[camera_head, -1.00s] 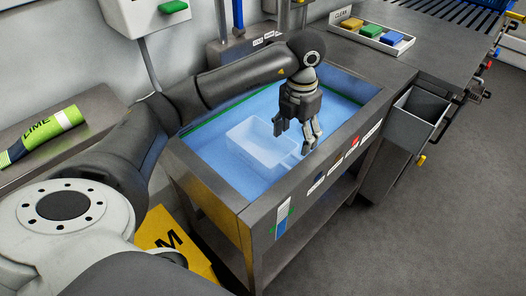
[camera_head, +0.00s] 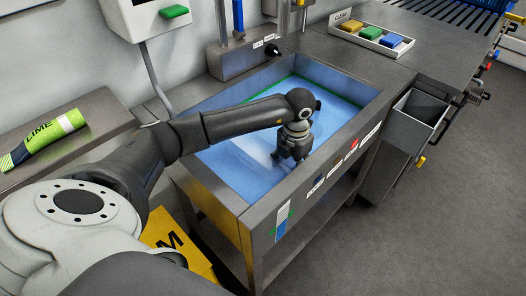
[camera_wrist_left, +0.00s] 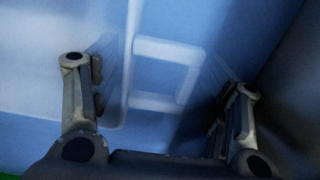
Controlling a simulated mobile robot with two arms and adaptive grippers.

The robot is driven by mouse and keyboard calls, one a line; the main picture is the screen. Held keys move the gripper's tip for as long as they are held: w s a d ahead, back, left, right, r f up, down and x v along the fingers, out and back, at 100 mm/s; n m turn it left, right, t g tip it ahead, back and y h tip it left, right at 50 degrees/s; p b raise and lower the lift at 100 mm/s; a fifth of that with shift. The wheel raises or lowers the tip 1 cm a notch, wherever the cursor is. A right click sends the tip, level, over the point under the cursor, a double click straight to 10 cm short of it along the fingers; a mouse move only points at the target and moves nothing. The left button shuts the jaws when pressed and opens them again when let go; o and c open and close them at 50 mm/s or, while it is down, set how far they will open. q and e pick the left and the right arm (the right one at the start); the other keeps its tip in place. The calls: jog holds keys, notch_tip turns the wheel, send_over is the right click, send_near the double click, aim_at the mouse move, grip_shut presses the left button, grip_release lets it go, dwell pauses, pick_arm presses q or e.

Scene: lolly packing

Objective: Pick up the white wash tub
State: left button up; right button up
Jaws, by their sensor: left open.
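The white wash tub (camera_head: 260,152) sits in the blue water of the sink, mostly hidden behind my left arm in the head view. In the left wrist view its rim (camera_wrist_left: 131,20) runs down the picture, and a pale looped handle (camera_wrist_left: 168,49) juts out to the right of it. My left gripper (camera_head: 290,160) is low inside the sink, by the tub's right end. In the wrist view its open fingers stand on either side of the handle, with the handle between them. I cannot tell whether they touch it. My right gripper is not in view.
The steel sink's front wall (camera_head: 308,178) is close to my left gripper. A tray (camera_head: 372,37) of coloured blocks lies at the back right. A grey bin (camera_head: 418,110) hangs to the right of the sink. A green-labelled LIME pack (camera_head: 48,135) lies on the left bench.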

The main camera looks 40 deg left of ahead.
pick_arm(q)
jog(key=shift+c, duration=0.2)
jog(key=c, duration=1.4)
jog(key=shift+r, duration=0.1)
jog(key=shift+r, duration=0.1)
